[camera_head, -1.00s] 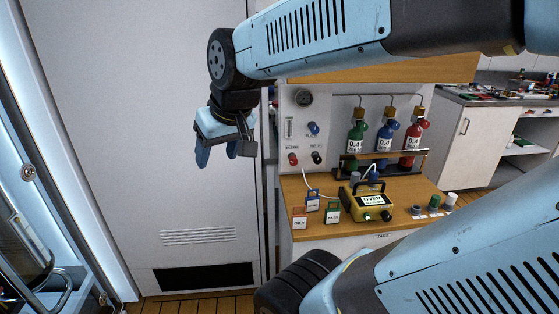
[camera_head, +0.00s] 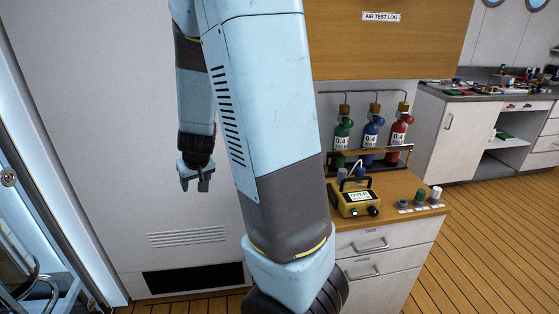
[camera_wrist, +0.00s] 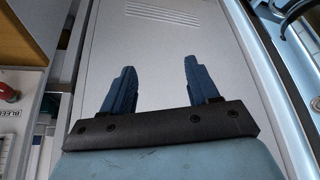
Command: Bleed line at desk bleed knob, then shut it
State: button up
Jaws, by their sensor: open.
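A red knob (camera_wrist: 8,93) shows at the left edge of the wrist view, above a label that reads "BLEED" and is partly cut off. The small panel that carries it is hidden behind my arm in the head view. My gripper (camera_head: 195,187) hangs pointing down in front of the pale wall panel, left of the desk (camera_head: 415,187). In the wrist view my gripper (camera_wrist: 158,72) has its two blue fingers spread apart, with nothing between them. It is well clear of the knob.
A yellow meter (camera_head: 355,200) reading "OVER" stands on the desk. Green (camera_head: 342,135), blue (camera_head: 371,133) and red (camera_head: 399,130) bottles stand in a rack behind it. Small knobs sit at the desk's right. Wood floor is open at right.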

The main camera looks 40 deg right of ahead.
jog(key=w+d+f+h, duration=0.2)
jog(key=d+f+h, duration=0.2)
jog(key=d+f, duration=0.45)
jog(key=s+d+f+n+g+h, duration=0.1)
jog(key=s+d+f+n+h, duration=0.15)
jog(key=d+f+h, duration=0.7)
jog(key=s+d+r+n+t+h, duration=0.3)
jog(key=d+r+n+t+h, duration=0.1)
jog(key=d+r+n+h, duration=0.3)
jog(key=shift+y, duration=0.75)
jog(key=x, duration=1.2)
jog(key=shift+w+d+r, duration=0.1)
jog(key=shift+w+r, duration=0.05)
jog(key=shift+r, duration=0.2)
